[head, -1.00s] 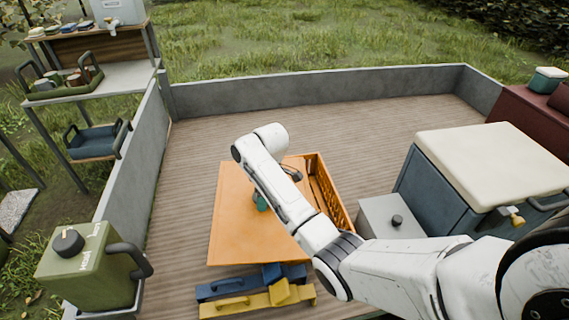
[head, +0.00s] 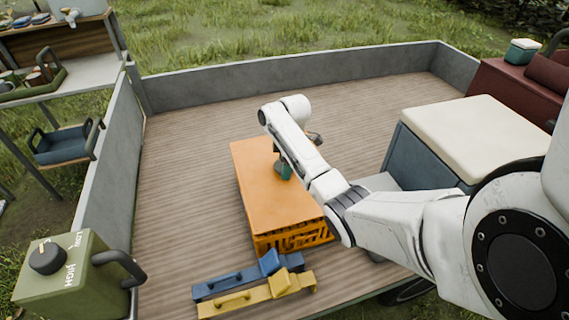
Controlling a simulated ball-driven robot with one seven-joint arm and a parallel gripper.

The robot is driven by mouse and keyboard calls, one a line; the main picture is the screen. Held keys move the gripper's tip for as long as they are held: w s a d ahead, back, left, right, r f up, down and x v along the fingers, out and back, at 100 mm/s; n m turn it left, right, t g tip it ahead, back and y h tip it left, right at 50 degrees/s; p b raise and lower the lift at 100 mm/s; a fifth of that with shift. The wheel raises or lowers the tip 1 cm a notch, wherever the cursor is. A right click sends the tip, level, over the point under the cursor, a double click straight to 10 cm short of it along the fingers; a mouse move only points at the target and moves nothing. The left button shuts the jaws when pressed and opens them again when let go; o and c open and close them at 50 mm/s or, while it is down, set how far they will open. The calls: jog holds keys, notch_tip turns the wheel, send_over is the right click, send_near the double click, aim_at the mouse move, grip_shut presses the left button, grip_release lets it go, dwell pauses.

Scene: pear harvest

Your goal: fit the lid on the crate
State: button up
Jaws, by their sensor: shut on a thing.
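The flat orange lid (head: 266,192) lies over the top of the orange crate (head: 292,237), whose slatted near side shows below the lid's front edge. The lid looks lined up with the crate, though my arm hides its right side. My gripper (head: 284,171) is at the middle of the lid, partly hidden behind my white arm. It is shut on the lid, at a small green part on its top; the fingertips are not clear.
A blue strap (head: 250,275) and a yellow strap (head: 257,296) lie on the wooden deck in front of the crate. A blue cooler with a cream top (head: 475,135) stands to the right. A green canister (head: 72,275) is at the front left. Grey walls (head: 300,80) edge the deck, with bare boards left of and behind the crate.

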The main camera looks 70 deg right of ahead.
jog(key=shift+f+b, duration=0.8)
jog(key=shift+f, duration=0.4)
jog(key=shift+s+p, duration=0.1)
jog(key=shift+p, duration=0.4)
jog(key=shift+f+b, duration=0.4)
jog(key=shift+f, duration=0.2)
dwell(0.7)
jog(key=o, duration=1)
jog(key=shift+r, duration=0.15)
jog(key=r+p, duration=0.7)
jog(key=s+r+p, duration=0.1)
jog(key=r+p, duration=0.2)
jog(key=shift+d+r+p, duration=0.35)
jog(key=shift+r+p, duration=0.05)
jog(key=shift+s, duration=0.1)
